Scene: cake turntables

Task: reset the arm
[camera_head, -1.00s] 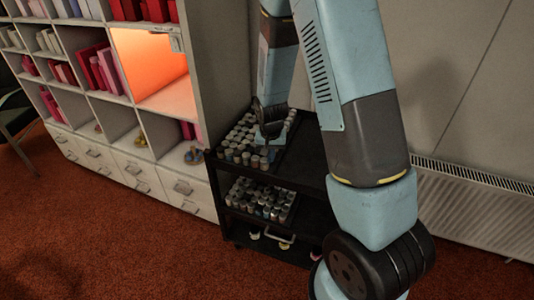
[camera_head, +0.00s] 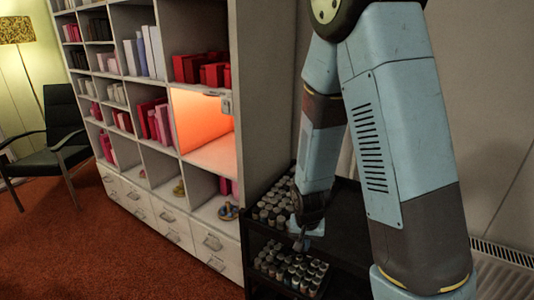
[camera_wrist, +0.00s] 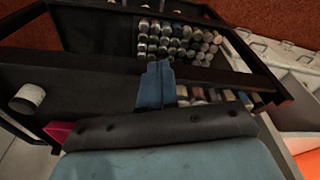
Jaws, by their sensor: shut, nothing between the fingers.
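My gripper (camera_head: 301,243) hangs at the end of my arm, pointing down in front of the black shelf cart, close to its trays of small jars. In the wrist view my gripper (camera_wrist: 157,70) shows as two blue fingers lying together, with nothing between them. Behind the fingertips are the grey-capped jars (camera_wrist: 180,42) on the cart. In the head view, jars stand on the upper shelf (camera_head: 272,210) and on a lower shelf (camera_head: 290,268). My arm hides part of the cart.
The black cart (camera_head: 345,215) stands beside a white bookcase (camera_head: 270,100) with a lit orange compartment (camera_head: 205,125). A single white jar (camera_wrist: 28,98) sits apart in the wrist view. A radiator (camera_head: 503,266) is at right. A dark chair (camera_head: 52,140) and open red carpet lie at left.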

